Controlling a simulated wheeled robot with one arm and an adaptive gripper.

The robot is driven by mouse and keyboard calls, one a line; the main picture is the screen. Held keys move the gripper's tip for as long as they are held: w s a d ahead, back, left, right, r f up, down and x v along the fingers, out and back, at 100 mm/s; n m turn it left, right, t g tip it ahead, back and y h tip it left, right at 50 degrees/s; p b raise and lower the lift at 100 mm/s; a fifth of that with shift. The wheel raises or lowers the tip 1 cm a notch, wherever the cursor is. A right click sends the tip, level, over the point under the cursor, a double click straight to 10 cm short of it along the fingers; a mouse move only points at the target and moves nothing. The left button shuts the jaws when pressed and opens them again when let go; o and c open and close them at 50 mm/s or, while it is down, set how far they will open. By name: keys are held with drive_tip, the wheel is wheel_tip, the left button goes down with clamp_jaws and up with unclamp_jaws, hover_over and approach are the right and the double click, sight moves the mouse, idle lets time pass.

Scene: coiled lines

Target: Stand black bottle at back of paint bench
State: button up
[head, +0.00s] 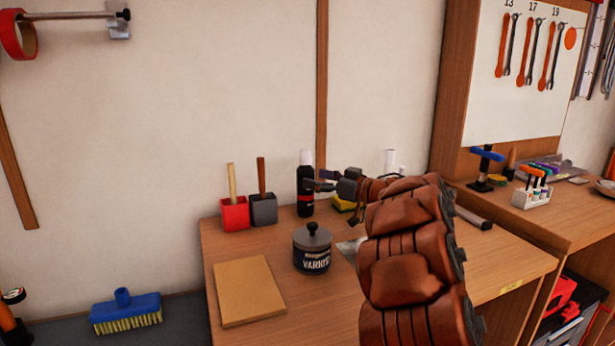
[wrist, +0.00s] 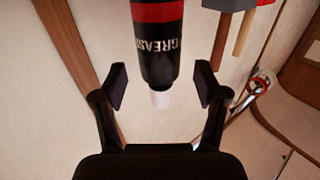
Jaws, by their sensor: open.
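The black bottle (head: 305,196) with a white cap and a red band stands upright at the back of the paint bench (head: 500,258), close to the wall. In the wrist view the bottle (wrist: 158,50) appears upside down, with its lettering partly readable as "GREASE". My gripper (head: 314,184) is at the bottle's right side in the head view. In the wrist view my gripper (wrist: 160,86) is open, with one finger on each side of the bottle and visible gaps between. Whether the fingers reach around it in depth is hard to tell.
Left of the bottle stand a grey holder (head: 263,210) and a red holder (head: 234,214) with handles. A varnish pot (head: 312,252) and a tan board (head: 248,290) lie nearer the front. A yellow item (head: 343,204) is partly hidden by my arm.

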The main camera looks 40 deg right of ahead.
drive_tip(key=v, duration=0.7)
drive_tip(key=shift+s+d+p, duration=0.15)
drive_tip(key=shift+s+p, duration=0.15)
drive_tip(key=shift+p, duration=0.05)
